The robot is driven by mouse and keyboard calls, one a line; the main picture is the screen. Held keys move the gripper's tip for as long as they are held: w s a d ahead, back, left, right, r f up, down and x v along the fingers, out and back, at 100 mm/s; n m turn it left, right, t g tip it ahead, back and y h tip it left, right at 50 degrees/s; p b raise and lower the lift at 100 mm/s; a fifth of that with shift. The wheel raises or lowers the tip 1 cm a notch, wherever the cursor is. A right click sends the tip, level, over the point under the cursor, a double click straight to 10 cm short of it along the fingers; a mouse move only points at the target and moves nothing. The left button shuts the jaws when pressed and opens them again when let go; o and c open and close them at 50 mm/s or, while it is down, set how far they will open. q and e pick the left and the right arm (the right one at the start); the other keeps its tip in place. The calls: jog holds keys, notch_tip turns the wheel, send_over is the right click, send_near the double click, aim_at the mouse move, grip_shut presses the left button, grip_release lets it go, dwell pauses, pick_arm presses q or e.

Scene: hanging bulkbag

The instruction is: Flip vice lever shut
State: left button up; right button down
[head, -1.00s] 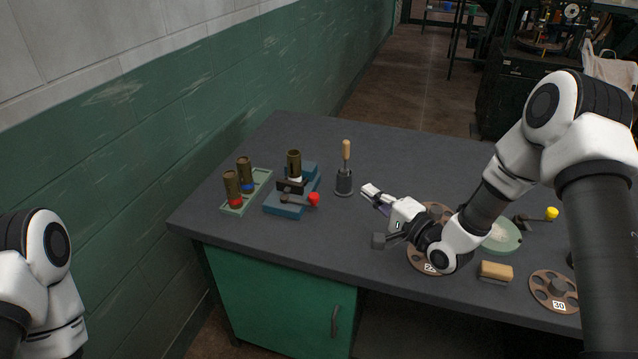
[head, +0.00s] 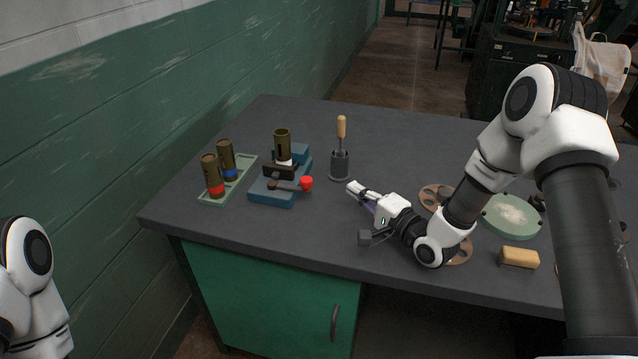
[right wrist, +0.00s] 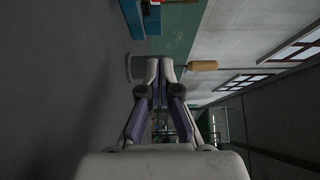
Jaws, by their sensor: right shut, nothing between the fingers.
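The vice has a blue base (head: 272,198) and dark jaws, with an olive cylinder (head: 282,146) standing upright at it. Its lever ends in a red ball knob (head: 306,183) and points right, towards my right gripper. My right gripper (head: 354,188) is shut and empty, to the right of the knob and apart from it. In the right wrist view the shut fingertips (right wrist: 166,66) are in front of a grey holder, and part of the blue vice (right wrist: 133,18) shows at the top edge. My left arm shows at the left edge, but its gripper is out of view.
A grey holder (head: 339,166) with a wooden-handled tool (head: 341,128) stands just behind my right gripper. A green tray (head: 239,177) with two olive cylinders is left of the vice. A brush (head: 519,257), a green dish (head: 511,218) and brown discs lie to the right.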

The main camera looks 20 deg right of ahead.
jog(key=x, duration=1)
jog(key=s+a+p, duration=0.1)
jog(key=s+a, duration=0.1)
jog(key=shift+s+a, duration=0.15)
jog(key=shift+a, duration=0.2)
jog(key=shift+s+a, duration=0.15)
